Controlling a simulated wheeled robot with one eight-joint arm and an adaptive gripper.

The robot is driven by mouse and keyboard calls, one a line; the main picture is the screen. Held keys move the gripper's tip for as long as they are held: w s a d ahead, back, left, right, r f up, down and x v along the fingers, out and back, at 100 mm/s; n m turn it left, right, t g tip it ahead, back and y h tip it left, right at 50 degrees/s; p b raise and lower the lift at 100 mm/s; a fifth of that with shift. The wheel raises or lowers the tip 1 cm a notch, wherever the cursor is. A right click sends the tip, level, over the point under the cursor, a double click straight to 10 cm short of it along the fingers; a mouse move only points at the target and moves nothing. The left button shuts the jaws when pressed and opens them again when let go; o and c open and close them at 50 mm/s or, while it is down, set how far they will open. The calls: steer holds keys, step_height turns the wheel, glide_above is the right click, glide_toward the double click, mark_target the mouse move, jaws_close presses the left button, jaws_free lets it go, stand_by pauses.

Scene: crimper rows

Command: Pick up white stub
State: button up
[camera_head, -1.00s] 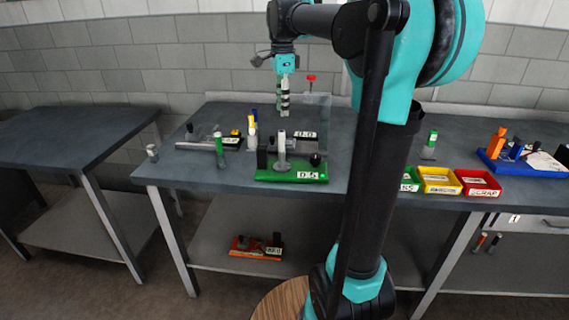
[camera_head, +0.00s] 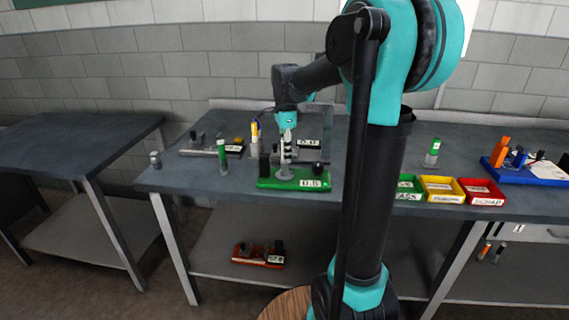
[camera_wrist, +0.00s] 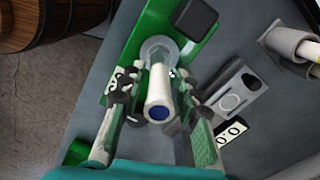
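The white stub (camera_wrist: 158,85), with a dark blue end, stands in a round grey holder (camera_wrist: 163,50) on the green base (camera_wrist: 125,50) in the wrist view. In the head view the green base (camera_head: 275,183), labelled like D.5, sits near the table's front edge. My gripper (camera_head: 287,158) is lowered over the stub and mostly hides it there. In the wrist view my gripper (camera_wrist: 158,98) is open, one finger on each side of the stub. Gaps seem to show between the fingers and the stub; contact is not clear.
A black block (camera_head: 265,163) and a dark knob (camera_head: 317,167) flank the holder on the base. A clear panel (camera_head: 335,135) stands behind. A blue and yellow-topped white tube (camera_head: 254,140) stands close left. Green, yellow (camera_head: 441,189) and red bins (camera_head: 482,192) lie right.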

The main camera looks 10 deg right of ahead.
mark_target(284, 170)
steer(key=shift+s+a+f, duration=0.1)
steer(key=shift+f, duration=1.75)
jaws_close()
